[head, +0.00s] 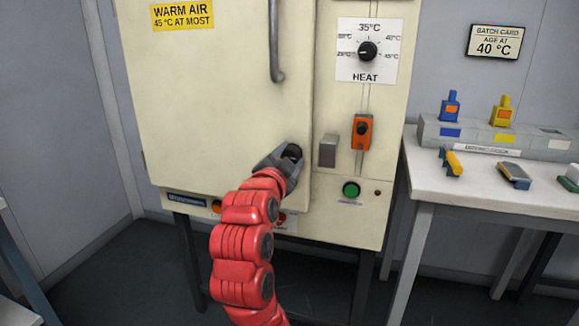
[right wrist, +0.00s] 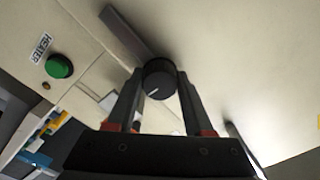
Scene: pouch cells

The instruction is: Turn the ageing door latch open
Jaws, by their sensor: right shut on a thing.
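The ageing cabinet's door (head: 215,110) is cream and sits closed against its frame. The door latch (head: 294,151) is a round black knob at the door's lower right edge. My right gripper (head: 283,158) is at the latch, its grey jaws around the knob and partly hiding it. In the right wrist view, the knob (right wrist: 158,84) with a short white mark sits between the two fingers of my right gripper (right wrist: 158,92), which is shut on it. A grey metal piece (right wrist: 124,34) lies just beyond the knob. My left gripper is not in view.
A grey block (head: 327,151), an orange switch (head: 361,132) and a green button (head: 351,189) are on the panel right of the latch. The door's vertical handle (head: 275,45) is above. A white bench (head: 480,190) with coloured cells stands at the right.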

